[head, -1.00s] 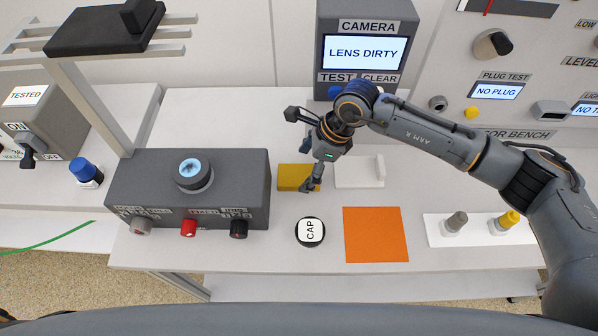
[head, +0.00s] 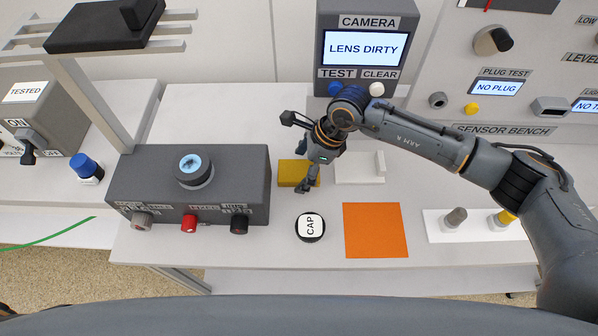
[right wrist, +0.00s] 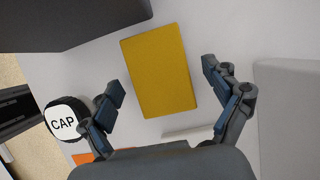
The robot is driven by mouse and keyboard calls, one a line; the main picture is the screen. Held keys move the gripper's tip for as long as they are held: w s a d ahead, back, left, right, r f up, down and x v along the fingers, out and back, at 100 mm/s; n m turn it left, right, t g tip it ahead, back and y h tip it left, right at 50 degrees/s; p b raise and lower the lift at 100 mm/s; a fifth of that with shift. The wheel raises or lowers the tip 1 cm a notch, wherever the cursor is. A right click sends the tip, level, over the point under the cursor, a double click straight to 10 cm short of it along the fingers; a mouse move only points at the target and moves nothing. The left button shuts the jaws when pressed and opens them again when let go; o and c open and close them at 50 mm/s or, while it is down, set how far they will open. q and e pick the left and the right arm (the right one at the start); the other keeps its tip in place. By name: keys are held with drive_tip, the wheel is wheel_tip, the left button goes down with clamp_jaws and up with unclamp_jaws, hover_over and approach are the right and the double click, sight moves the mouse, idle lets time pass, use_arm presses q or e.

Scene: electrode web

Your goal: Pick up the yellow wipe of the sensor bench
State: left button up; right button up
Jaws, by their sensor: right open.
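The yellow wipe (head: 292,172) lies flat on the white bench, just right of the dark grey box, partly hidden by my right gripper in the head view. In the right wrist view the whole yellow wipe (right wrist: 158,70) shows between and ahead of the fingertips. My right gripper (head: 308,184) is open and empty above the wipe; its two fingers (right wrist: 160,80) are spread wide on either side of it, with no contact to be seen. My left gripper is in neither view.
The dark grey box (head: 140,180) with a lens and knobs stands left of the wipe. A round CAP (head: 310,228) and an orange cloth (head: 375,230) lie in front. A white tray (head: 358,170) is to the right. The camera unit (head: 330,20) reads LENS DIRTY.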

sight(302, 171)
drive_tip(key=shift+f, duration=0.1)
idle(0.4)
drive_tip(key=c, duration=1.1)
drive_tip(key=shift+r+p, duration=0.3)
wheel_tip(302, 171, up, 18)
drive_tip(key=b, duration=0.4)
drive_tip(key=shift+b, duration=0.3)
